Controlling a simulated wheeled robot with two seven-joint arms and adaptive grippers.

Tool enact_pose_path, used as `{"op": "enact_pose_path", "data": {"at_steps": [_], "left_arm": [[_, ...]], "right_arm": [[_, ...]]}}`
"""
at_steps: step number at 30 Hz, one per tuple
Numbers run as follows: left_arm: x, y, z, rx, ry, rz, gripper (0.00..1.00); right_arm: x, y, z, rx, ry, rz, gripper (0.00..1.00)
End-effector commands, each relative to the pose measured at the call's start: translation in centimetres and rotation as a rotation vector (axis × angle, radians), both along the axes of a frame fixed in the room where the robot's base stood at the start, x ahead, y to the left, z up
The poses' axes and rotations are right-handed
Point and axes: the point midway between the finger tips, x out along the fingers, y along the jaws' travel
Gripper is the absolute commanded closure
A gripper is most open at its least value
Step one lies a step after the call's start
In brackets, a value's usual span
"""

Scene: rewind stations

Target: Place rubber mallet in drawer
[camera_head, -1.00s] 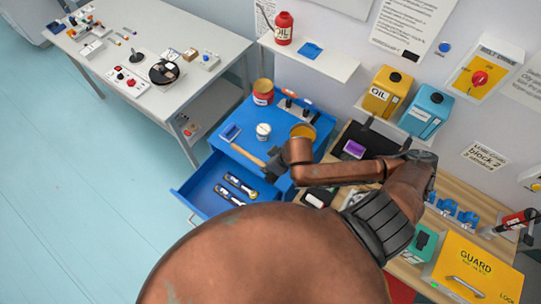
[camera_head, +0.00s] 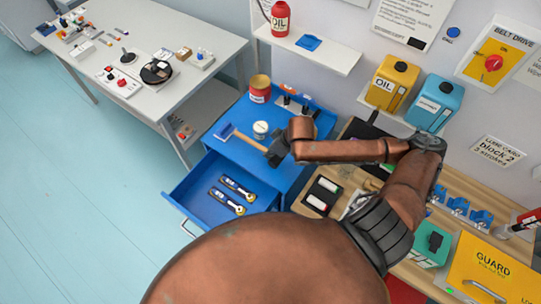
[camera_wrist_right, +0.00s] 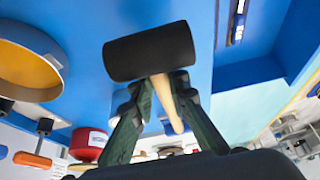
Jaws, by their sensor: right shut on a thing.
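The rubber mallet has a black head (camera_wrist_right: 150,52) and a pale wooden handle (camera_head: 249,144). My right gripper (camera_wrist_right: 163,88) is shut on the handle just below the head. In the head view this gripper (camera_head: 282,147) is partly hidden by its own arm; the mallet appears over the blue cabinet top, handle pointing left. The blue drawer (camera_head: 183,190) stands pulled open below and left of the mallet. Two dark tools with blue and yellow parts (camera_head: 232,194) lie in it, with bare floor around them. My left gripper is not in view.
A wooden workbench (camera_head: 350,175) adjoins on the right. A white table (camera_head: 200,85) stands at left; floor left of the drawer is clear.

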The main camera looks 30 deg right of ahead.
Motion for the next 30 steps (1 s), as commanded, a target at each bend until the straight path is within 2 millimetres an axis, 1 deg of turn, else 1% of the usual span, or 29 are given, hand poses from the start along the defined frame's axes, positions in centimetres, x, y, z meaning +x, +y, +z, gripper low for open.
{"op": "enact_pose_path", "data": {"at_steps": [2, 6, 8, 19, 20, 27, 30], "left_arm": [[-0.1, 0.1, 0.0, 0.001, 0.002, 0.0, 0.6], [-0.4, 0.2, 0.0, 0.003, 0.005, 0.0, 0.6], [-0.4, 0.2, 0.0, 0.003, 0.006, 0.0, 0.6], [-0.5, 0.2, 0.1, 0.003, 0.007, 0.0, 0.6], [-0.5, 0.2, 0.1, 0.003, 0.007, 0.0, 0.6], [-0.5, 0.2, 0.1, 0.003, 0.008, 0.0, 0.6], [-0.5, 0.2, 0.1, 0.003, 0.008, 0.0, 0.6]], "right_arm": [[0.4, -0.4, -0.7, -0.001, 0.001, -0.003, 1.0], [0.3, -0.4, -2.9, 0.001, 0.003, -0.001, 1.0], [0.3, -0.4, -3.5, 0.0, 0.001, 0.0, 1.0], [0.3, -0.4, -4.0, 0.0, 0.0, 0.0, 1.0], [0.3, -0.4, -4.0, -0.001, 0.002, 0.0, 0.83], [0.3, -0.4, -4.0, -0.001, 0.002, 0.0, 0.68], [0.3, -0.4, -4.0, -0.002, 0.002, 0.0, 0.68]]}}
